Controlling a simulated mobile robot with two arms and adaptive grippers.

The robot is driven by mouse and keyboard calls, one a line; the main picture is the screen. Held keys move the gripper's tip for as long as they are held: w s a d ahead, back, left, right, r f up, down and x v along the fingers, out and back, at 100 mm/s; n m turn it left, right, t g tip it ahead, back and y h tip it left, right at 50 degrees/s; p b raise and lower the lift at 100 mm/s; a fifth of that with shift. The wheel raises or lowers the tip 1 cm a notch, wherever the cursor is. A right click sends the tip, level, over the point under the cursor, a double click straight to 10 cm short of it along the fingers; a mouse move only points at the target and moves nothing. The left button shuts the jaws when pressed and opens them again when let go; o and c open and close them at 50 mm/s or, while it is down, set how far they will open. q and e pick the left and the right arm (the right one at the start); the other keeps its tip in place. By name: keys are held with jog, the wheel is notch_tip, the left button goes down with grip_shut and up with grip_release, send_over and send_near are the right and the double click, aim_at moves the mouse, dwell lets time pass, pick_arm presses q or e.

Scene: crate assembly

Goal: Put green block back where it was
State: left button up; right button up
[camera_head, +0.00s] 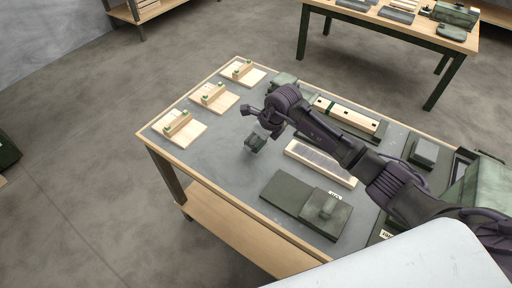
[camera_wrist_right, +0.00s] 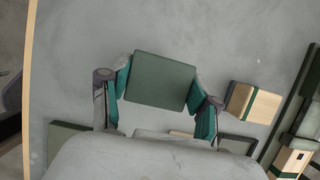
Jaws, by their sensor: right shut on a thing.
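The green block (camera_wrist_right: 163,76) is a flat dark-green rectangular piece. In the wrist view it sits between the two teal-padded fingers of my right gripper (camera_wrist_right: 158,92), which are shut on its sides. In the head view my right gripper (camera_head: 260,133) reaches in from the right and points down over the grey table top, left of the middle. The block shows small at its tips (camera_head: 254,143); whether it touches the table is hard to tell. A dark-green plate (camera_head: 284,192) with a labelled green piece (camera_head: 326,208) lies on the table's near side. My left gripper is not in view.
Three wooden boards (camera_head: 180,128) with upright pieces line the table's left edge. A shallow wooden-framed tray (camera_head: 345,178) and a long wooden bar (camera_head: 350,116) lie under and behind my arm. A green case (camera_head: 478,185) stands at the right. Grey table surface around the gripper is clear.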

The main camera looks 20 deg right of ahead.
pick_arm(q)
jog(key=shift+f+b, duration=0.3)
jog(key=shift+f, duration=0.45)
pick_arm(e)
jog(key=shift+f, duration=1.15)
jog(key=shift+f, duration=0.2)
jog(key=o, duration=1.1)
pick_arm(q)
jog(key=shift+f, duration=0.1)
pick_arm(e)
jog(key=shift+d+r, duration=0.1)
jog(key=shift+r, duration=0.35)
pick_arm(q)
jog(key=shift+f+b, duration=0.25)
jog(key=shift+b, duration=0.1)
pick_arm(e)
jog(key=v, duration=1.1)
jog(key=shift+s+r, duration=0.15)
jog(key=shift+r, duration=0.1)
